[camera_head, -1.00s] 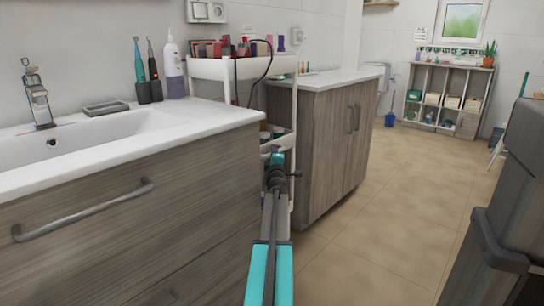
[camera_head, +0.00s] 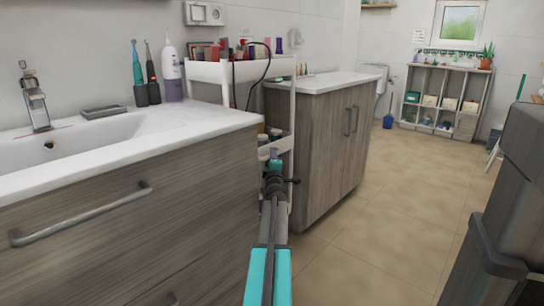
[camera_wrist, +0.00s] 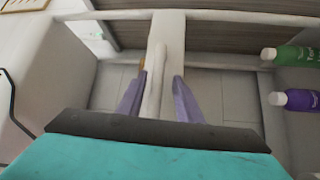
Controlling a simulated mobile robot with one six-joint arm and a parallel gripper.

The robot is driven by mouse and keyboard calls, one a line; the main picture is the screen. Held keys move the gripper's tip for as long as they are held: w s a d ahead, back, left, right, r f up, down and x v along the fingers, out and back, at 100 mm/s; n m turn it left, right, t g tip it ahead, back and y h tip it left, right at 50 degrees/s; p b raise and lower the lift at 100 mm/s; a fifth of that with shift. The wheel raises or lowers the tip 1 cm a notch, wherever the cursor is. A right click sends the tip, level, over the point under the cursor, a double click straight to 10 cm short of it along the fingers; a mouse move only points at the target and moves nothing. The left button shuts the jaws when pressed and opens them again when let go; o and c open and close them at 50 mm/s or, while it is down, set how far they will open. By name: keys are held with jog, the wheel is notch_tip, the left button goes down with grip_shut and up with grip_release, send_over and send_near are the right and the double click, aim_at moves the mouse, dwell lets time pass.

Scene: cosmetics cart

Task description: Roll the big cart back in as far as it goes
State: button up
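The big cart (camera_head: 232,72) is a tall white shelf cart with cosmetics on its tiers. It stands in the gap between the sink cabinet and the grey wood cabinet to the right. My gripper (camera_head: 275,168) is in front of its lower part in the head view and hides some of it. In the wrist view, a narrow white upright bar (camera_wrist: 153,85) of the cart runs between the two purple fingers of my gripper (camera_wrist: 158,95). The fingers are apart, with a gap showing at the bar's right side. Firm contact with the bar is not visible.
The sink cabinet (camera_head: 130,205) with its bar handle is close on the left. The grey wood cabinet (camera_head: 335,150) bounds the cart on the right. A green bottle (camera_wrist: 290,54) and a purple bottle (camera_wrist: 295,100) lie at the right of the wrist view. Open floor (camera_head: 400,220) extends right.

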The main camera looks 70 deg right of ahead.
jog(key=r+p+v, duration=0.1)
jog(key=p+v, duration=0.1)
jog(key=v, duration=1)
jog(key=shift+f, duration=0.15)
jog(key=shift+p, duration=0.45)
dwell(0.4)
